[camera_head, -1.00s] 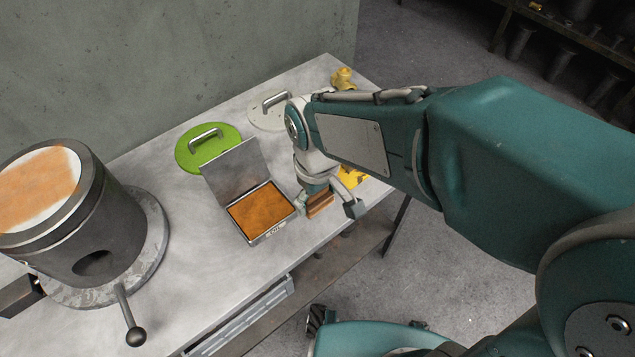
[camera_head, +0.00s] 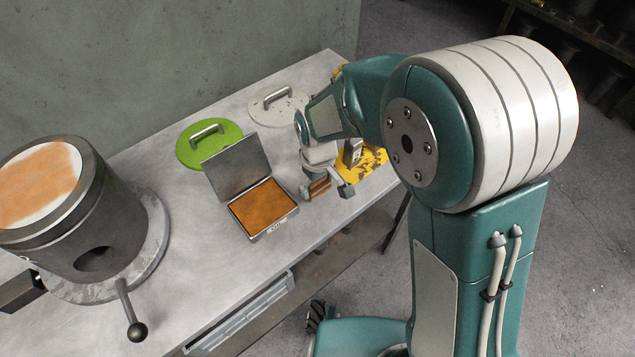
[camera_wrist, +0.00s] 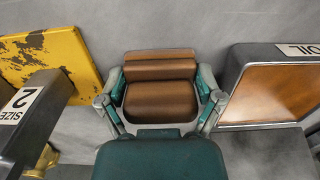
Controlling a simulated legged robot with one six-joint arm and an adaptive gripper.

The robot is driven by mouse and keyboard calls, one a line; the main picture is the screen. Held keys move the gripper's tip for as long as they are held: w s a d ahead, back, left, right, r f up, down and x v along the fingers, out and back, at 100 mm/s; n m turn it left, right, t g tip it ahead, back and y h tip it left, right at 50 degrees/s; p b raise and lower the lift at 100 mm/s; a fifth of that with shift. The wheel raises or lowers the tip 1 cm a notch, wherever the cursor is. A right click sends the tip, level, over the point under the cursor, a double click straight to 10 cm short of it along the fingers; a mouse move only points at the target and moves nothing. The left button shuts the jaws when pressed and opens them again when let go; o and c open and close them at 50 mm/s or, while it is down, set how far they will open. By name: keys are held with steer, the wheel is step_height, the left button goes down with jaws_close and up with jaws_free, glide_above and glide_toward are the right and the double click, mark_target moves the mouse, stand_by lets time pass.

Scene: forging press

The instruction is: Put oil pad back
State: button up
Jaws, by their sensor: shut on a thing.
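My gripper (camera_head: 325,187) is shut on a brown block-shaped pad (camera_wrist: 160,98), which I take to be the oil pad. In the wrist view the pad sits between the two fingers, its brown faces towards the camera. In the head view it is partly hidden by the fingers, at the right of the oil box (camera_head: 263,235). The box is open, with its grey lid raised at the back and an orange-brown surface inside. The box, marked OIL, also shows at the right of the wrist view (camera_wrist: 262,126). I cannot tell whether the pad touches the table.
A yellow worn plate (camera_head: 374,161) with a grey block (camera_head: 353,152) lies right of the gripper. The block reads SIZE 2 in the wrist view. A green lid (camera_head: 222,140) and a pale lid (camera_head: 268,110) lie behind. A dark cylinder (camera_head: 95,225) stands left. The table front is clear.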

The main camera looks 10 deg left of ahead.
steer(key=o, duration=0.7)
steer(key=shift+o, duration=0.2)
steer(key=shift+r, duration=0.1)
step_height(320, 180, up, 12)
steer(key=s+d+r+m+t, duration=0.2)
steer(key=s+d+r+m, duration=0.1)
steer(key=d, duration=0.4)
steer(key=s+d+r+m+t, duration=0.1)
steer(key=s+d+r+m, duration=0.2)
steer(key=s+d, duration=0.3)
steer(key=s+d+r+m+t, duration=0.2)
steer(key=s+d+r+m, duration=0.1)
steer(key=d, duration=0.7)
steer(key=shift+s+d+r+m+t, duration=0.3)
steer(key=shift+s+m, duration=0.2)
steer(key=shift+s, duration=0.45)
